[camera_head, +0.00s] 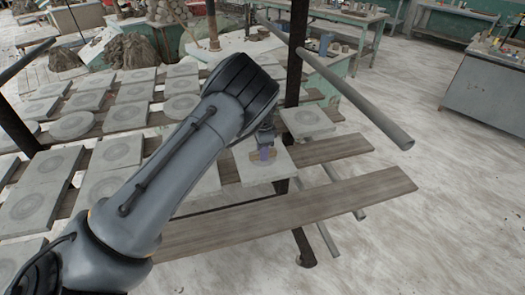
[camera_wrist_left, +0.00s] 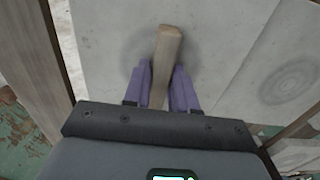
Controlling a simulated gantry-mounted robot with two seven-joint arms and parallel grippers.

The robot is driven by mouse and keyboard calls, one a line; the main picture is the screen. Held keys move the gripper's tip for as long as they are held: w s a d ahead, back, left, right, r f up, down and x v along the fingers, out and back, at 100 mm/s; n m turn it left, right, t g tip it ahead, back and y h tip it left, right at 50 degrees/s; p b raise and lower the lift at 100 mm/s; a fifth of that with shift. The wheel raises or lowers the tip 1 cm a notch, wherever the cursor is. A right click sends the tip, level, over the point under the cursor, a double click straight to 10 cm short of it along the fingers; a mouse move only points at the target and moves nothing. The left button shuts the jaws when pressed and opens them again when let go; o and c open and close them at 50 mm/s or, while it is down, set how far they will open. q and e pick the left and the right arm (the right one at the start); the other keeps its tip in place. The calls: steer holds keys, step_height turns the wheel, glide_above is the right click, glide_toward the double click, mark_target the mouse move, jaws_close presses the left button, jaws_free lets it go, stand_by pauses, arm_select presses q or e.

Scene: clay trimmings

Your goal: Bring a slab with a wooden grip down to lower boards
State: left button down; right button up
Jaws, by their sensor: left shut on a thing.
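A pale square slab (camera_head: 258,176) with a wooden grip is under my left gripper (camera_head: 265,154) in the head view. In the left wrist view the slab (camera_wrist_left: 105,45) fills much of the picture, and the wooden grip (camera_wrist_left: 167,45) stands between the purple fingers of my left gripper (camera_wrist_left: 160,88), which is shut on it. The slab overlaps the bare lower boards (camera_head: 290,222) and (camera_head: 335,149) in the head view; I cannot tell whether it touches any board. My right gripper is not in view.
Many slabs (camera_head: 122,150) lie on boards to the left, and another slab (camera_head: 307,121) lies just behind. A dark post (camera_head: 297,50) and a slanting pipe (camera_head: 345,90) stand close by. The floor (camera_head: 450,190) at right is clear.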

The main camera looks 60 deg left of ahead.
arm_select(q)
steer(key=shift+f, duration=0.25)
stand_by(0.9)
steer(key=c, duration=0.8)
jaws_free()
steer(key=shift+w+a, duration=0.1)
steer(key=shift+f, duration=0.1)
